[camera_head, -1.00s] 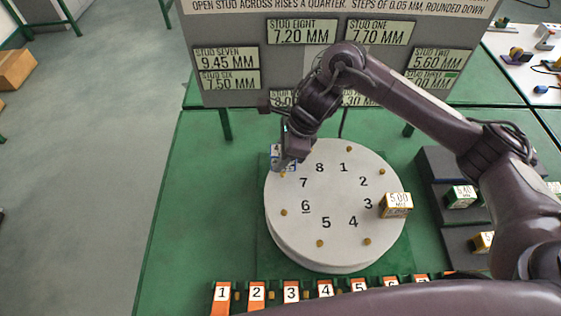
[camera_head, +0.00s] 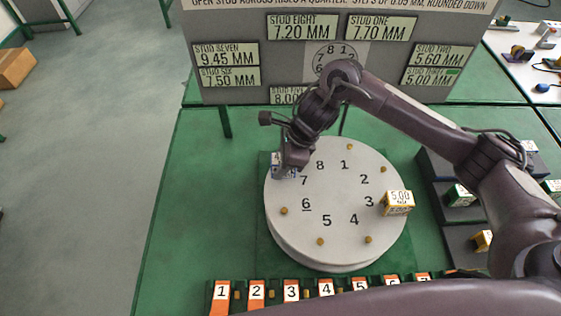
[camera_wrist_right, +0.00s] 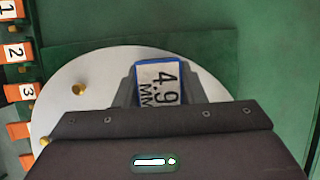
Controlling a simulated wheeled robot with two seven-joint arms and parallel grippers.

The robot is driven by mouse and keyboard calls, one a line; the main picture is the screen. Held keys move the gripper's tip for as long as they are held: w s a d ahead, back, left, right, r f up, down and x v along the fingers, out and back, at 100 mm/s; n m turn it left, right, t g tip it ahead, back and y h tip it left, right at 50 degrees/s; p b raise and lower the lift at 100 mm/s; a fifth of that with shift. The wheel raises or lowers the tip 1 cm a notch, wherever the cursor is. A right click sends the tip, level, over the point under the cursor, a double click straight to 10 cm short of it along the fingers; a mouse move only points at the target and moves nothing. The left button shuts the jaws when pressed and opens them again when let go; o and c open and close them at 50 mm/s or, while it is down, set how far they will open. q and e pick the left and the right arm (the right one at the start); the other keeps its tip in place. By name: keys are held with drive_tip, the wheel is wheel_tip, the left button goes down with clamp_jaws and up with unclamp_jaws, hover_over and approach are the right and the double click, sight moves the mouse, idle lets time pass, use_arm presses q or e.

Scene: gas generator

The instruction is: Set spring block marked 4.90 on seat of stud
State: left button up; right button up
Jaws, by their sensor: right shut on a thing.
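The spring block marked 4.9 (camera_wrist_right: 158,84) is white with a blue edge and shows in the right wrist view between my right gripper's fingers (camera_wrist_right: 160,95). In the head view the block (camera_head: 280,168) is at the upper left rim of the round white disc (camera_head: 335,250), by number 7. My right gripper (camera_head: 287,172) is shut on it, and hides much of it and the stud there. I cannot tell whether the block rests on its seat. Brass studs (camera_head: 284,210) stand around the disc. My left gripper does not show.
A yellow block marked 5.00 (camera_head: 398,202) sits by number 3. A board of stud values (camera_head: 300,85) stands behind the disc. Numbered orange tags (camera_head: 257,290) line the front. Dark trays with blocks (camera_head: 440,170) are at right.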

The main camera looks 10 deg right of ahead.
drive_tip(key=o, duration=1.2)
drive_tip(key=shift+c, duration=0.2)
drive_tip(key=shift+r+p, duration=0.35)
drive_tip(key=shift+p, duration=0.15)
drive_tip(key=shift+r+p, duration=0.4)
drive_tip(key=shift+p, duration=0.15)
drive_tip(key=b+v, duration=0.1)
drive_tip(key=v, duration=1)
drive_tip(key=shift+r, duration=0.3)
drive_tip(key=shift+s, duration=0.1)
